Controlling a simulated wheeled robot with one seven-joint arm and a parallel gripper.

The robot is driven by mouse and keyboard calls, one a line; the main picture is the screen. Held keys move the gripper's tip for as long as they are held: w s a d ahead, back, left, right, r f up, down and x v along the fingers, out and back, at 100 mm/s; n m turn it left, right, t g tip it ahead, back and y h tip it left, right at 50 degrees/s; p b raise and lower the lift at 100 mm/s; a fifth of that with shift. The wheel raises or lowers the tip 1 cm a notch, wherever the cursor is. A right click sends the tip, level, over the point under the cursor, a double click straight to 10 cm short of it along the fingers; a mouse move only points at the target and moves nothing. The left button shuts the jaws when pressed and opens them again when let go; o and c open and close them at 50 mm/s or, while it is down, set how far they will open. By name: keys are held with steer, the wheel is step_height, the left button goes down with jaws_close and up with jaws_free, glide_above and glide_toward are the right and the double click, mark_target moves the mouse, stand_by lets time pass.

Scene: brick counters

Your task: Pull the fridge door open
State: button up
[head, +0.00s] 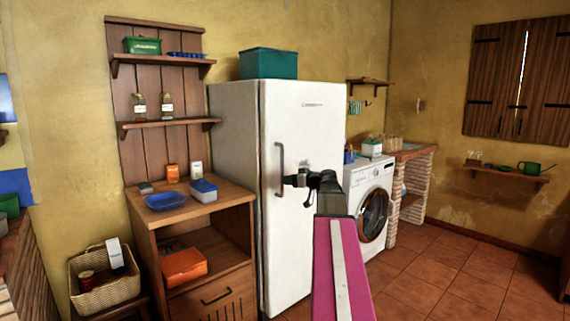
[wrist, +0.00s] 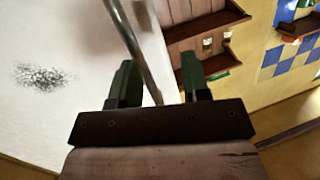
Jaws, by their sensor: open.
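The white fridge (head: 235,190) stands against the wall, and its door (head: 318,130) looks shut. A vertical grey bar handle (head: 278,150) runs along the left side of the door. My gripper (head: 289,180) is in front of the door, just right of the handle in the head view. In the wrist view my gripper (wrist: 158,68) is open, its two dark green fingers apart. The handle (wrist: 135,40) crosses the space between them, nearer the left finger. No closed grip on it shows. I cannot tell how deep the handle sits between the fingers.
A wooden cabinet (head: 190,214) with a blue bowl (head: 166,201) stands left of the fridge. A teal box (head: 268,63) sits on top of the fridge. A washing machine (head: 368,203) stands to the right. The tiled floor (head: 440,275) at the right is clear.

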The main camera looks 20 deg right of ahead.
steer(key=d+r+t, duration=0.2)
steer(key=d+r, duration=0.3)
steer(key=r, duration=0.1)
steer(key=x, duration=1)
steer(key=shift+a+n, duration=0.4)
steer(key=shift+r, duration=0.1)
steer(key=shift+c, duration=0.2)
steer(key=shift+s, duration=0.1)
jaws_close()
